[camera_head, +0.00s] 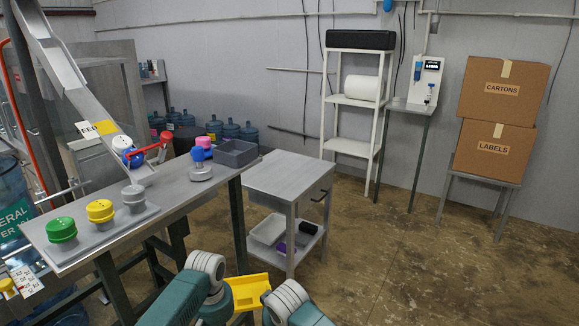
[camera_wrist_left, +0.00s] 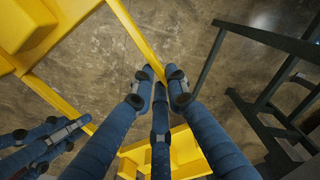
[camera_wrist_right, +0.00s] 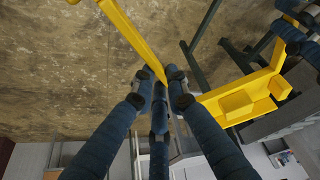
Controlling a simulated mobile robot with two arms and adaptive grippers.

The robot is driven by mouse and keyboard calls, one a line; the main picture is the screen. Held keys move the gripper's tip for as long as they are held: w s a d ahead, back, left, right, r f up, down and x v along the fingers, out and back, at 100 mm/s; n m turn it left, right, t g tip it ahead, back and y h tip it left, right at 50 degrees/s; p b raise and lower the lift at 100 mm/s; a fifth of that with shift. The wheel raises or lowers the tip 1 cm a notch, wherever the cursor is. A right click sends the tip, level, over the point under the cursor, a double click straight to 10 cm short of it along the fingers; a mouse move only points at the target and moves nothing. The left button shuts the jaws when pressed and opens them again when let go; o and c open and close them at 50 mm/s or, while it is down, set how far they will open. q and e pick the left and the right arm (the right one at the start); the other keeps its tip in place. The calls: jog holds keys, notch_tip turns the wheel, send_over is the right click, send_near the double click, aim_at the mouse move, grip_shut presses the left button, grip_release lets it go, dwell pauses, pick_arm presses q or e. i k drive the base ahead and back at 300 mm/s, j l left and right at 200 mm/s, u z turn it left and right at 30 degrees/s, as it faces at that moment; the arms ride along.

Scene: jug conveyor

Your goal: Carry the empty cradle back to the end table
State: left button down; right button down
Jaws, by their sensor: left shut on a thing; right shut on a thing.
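The yellow cradle (camera_head: 250,292) is empty and held low in front of me, between my two wrists, with bare floor beyond it. In the left wrist view, my left gripper (camera_wrist_left: 160,78) is shut on a yellow bar of the cradle (camera_wrist_left: 136,38). In the right wrist view, my right gripper (camera_wrist_right: 160,80) is shut on another yellow bar of the cradle (camera_wrist_right: 132,38). In the head view the fingers are hidden by my wrists. A grey end table (camera_head: 290,176) with a bare top and a lower shelf stands ahead, beyond the cradle.
A long grey bench (camera_head: 170,205) on the left carries green, yellow and grey caps and a blue-knobbed tool. A grey bin (camera_head: 235,153) sits at its far end. A white rack (camera_head: 352,147) and stacked cartons (camera_head: 495,150) stand behind. The floor on the right is clear.

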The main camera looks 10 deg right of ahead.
aim_at(283, 170)
jog(key=i+l, duration=1)
